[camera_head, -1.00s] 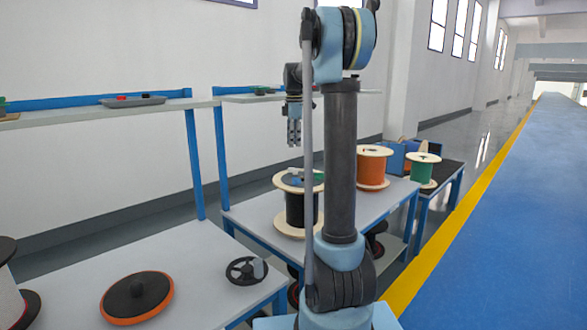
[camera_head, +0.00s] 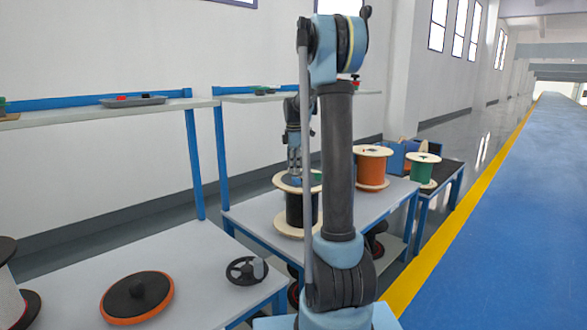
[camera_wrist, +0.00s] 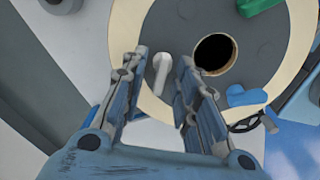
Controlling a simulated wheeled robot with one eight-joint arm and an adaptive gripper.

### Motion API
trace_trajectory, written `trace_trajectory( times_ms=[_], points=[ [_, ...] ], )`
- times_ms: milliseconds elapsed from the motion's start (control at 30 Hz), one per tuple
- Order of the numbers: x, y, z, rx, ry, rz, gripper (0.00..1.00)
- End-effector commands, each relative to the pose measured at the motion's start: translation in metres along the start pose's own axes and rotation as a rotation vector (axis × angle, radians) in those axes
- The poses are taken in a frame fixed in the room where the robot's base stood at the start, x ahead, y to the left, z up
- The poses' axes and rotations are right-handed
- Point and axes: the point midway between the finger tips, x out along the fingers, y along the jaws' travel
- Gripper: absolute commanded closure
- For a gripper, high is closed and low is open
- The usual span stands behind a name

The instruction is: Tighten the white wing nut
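The white wing nut (camera_wrist: 161,74) sits on the grey top of the spool's flange in the wrist view. My gripper (camera_wrist: 163,58) is open, with one finger on each side of the nut and a visible gap to each. I cannot tell how far its fingertips are above the flange. In the head view my gripper (camera_head: 294,168) is just over the black spool (camera_head: 301,212), which has pale wooden flanges. The white nut cannot be made out there.
A dark round hole (camera_wrist: 215,53) is right of the white nut. A blue wing nut (camera_wrist: 247,96) and a green one (camera_wrist: 258,4) are on the same flange. An orange spool (camera_head: 371,168) and a green spool (camera_head: 422,170) stand behind to the right.

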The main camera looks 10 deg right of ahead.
Motion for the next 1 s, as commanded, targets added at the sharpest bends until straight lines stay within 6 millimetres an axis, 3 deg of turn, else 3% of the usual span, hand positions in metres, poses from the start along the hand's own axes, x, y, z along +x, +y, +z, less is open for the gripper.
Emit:
trace_trajectory(
  times_ms=[100,233,267,667,1000],
  points=[
    [-0.0001,0.0001,0.0,0.0,0.0,0.0,0.72],
    [-0.0002,0.0001,-0.0001,0.0,0.0,0.0,0.99],
    [-0.0002,0.0001,-0.0001,0.0,0.0,0.0,1.0],
    [-0.0003,0.0005,-0.0001,0.042,0.0,0.0,1.0],
    [-0.0003,0.0023,0.0001,0.27,0.0,-0.002,1.0]
  ],
)
